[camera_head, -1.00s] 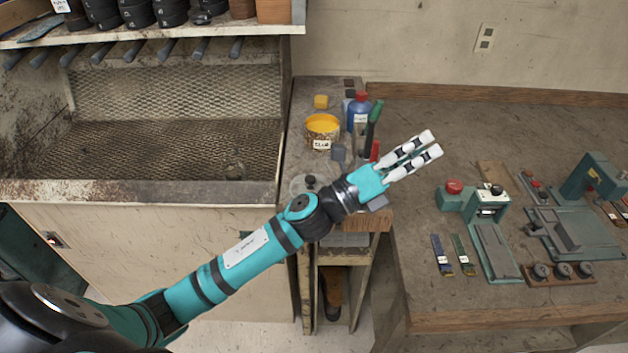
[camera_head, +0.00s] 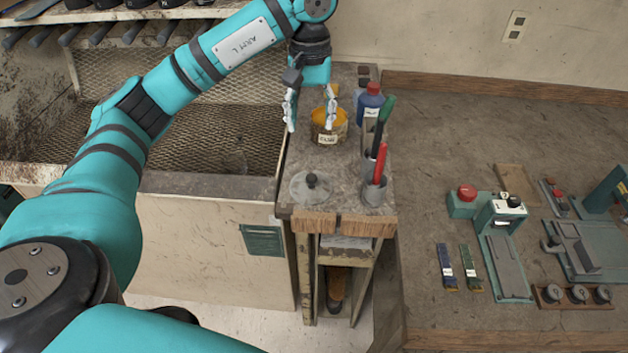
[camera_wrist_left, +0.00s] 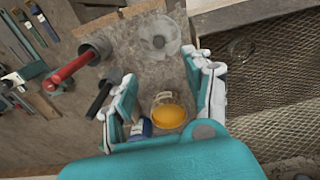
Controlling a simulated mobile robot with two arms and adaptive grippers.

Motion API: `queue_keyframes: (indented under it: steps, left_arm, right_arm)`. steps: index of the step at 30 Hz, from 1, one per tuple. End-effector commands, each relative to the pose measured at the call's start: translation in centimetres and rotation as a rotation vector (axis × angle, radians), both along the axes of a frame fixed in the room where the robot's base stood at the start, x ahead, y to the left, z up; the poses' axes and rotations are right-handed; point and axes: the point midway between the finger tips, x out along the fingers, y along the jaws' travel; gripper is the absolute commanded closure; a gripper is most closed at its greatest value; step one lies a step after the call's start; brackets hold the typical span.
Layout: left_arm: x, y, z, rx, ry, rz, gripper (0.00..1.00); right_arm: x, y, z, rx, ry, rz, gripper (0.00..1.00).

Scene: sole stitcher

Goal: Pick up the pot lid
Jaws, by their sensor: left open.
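The pot lid (camera_head: 311,186) is a clear, round disc with a dark knob, lying on the near end of the small bench (camera_head: 340,165). It also shows in the left wrist view (camera_wrist_left: 158,38), beyond the fingertips. My left gripper (camera_head: 311,124) is open and empty, fingers pointing down, above the bench and behind the lid. In the left wrist view the open fingers (camera_wrist_left: 166,76) stand either side of the labelled pot (camera_wrist_left: 168,112) with yellow-orange contents. The pot (camera_head: 328,122) is partly hidden by a finger in the head view. My right gripper is not in view.
A blue bottle (camera_head: 369,104) with a red cap stands right of the pot. A mesh-lined bay (camera_head: 215,150) lies left; a workbench (camera_head: 430,190) with machines lies right.

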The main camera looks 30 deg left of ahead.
Motion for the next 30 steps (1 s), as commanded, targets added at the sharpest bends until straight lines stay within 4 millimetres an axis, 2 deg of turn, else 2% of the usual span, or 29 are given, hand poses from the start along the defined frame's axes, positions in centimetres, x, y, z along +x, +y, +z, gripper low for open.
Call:
queue_keyframes:
  steps: [15,22,28,30]
  left_arm:
    - [-0.2,-0.1,-10.0,-0.003,0.007,0.0,0.48]
    - [-0.1,-0.1,-11.8,-0.003,0.004,0.001,0.48]
    - [-0.2,-0.2,-14.3,-0.004,0.008,0.001,0.48]
    - [-0.1,-0.2,-15.5,-0.004,0.007,0.001,0.48]
  right_arm:
    - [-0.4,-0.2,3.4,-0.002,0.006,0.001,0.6]
    - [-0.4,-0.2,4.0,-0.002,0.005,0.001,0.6]
    - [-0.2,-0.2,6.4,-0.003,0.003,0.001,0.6]
    - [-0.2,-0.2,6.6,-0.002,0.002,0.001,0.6]
